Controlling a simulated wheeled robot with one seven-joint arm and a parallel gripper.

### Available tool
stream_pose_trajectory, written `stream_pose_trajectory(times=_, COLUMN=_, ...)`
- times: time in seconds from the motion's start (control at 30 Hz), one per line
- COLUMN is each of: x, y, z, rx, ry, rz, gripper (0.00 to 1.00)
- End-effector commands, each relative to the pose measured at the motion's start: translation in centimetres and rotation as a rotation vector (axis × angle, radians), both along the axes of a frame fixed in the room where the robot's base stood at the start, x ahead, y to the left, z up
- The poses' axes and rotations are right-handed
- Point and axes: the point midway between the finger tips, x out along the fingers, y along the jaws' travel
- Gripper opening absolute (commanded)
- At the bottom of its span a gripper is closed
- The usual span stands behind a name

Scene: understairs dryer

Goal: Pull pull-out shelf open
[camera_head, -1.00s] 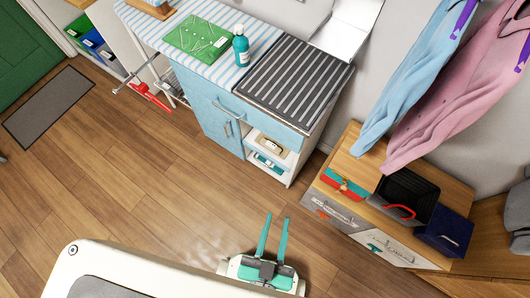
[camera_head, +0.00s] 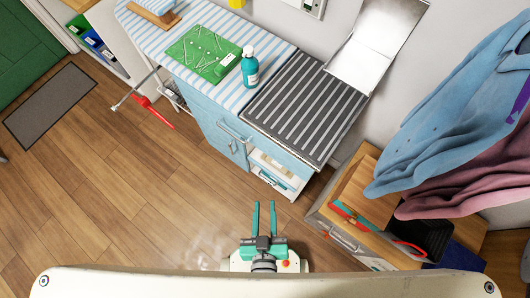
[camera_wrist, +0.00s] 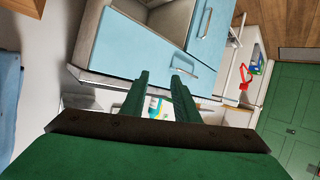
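The blue cabinet (camera_head: 205,112) stands under the striped top, with a wide blue front bearing a long metal handle (camera_head: 233,133) below the ribbed drying rack. I take this front to be the pull-out shelf; it looks shut. In the wrist view, a blue front (camera_wrist: 125,50) with a bar handle (camera_wrist: 178,66) lies just beyond my fingertips. My gripper (camera_head: 264,204) is open and empty, its two green fingers pointing toward the cabinet and apart from it. In the wrist view my gripper (camera_wrist: 160,78) shows a gap between the fingers.
Open shelves (camera_head: 272,170) hold small items. The wood floor before the cabinet is clear.

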Motion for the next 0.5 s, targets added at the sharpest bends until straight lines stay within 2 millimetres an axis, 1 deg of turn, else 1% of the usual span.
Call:
stream_pose_trajectory(times=0.03, x=1.1, y=0.1, z=-2.6, rx=-0.036, ry=0.042, rz=0.022, gripper=0.28)
stream_pose_trajectory(times=0.07, x=1.6, y=0.2, z=-4.2, rx=-0.06, ry=0.072, rz=0.036, gripper=0.28)
stream_pose_trajectory(times=0.1, x=2.2, y=0.2, z=-6.2, rx=-0.091, ry=0.114, rz=0.055, gripper=0.28)
stream_pose_trajectory(times=0.17, x=3.2, y=0.4, z=-9.1, rx=-0.135, ry=0.174, rz=0.086, gripper=0.28)
stream_pose_trajectory(times=0.2, x=3.8, y=0.5, z=-11.0, rx=-0.165, ry=0.216, rz=0.108, gripper=0.28)
stream_pose_trajectory(times=0.27, x=4.9, y=0.6, z=-13.6, rx=-0.208, ry=0.274, rz=0.142, gripper=0.28)
stream_pose_trajectory(times=0.3, x=5.6, y=0.7, z=-15.2, rx=-0.238, ry=0.314, rz=0.165, gripper=0.28)
stream_pose_trajectory(times=0.4, x=7.5, y=0.7, z=-19.0, rx=-0.307, ry=0.413, rz=0.219, gripper=0.28)
stream_pose_trajectory(times=0.5, x=9.3, y=0.5, z=-22.3, rx=-0.37, ry=0.514, rz=0.273, gripper=0.28)
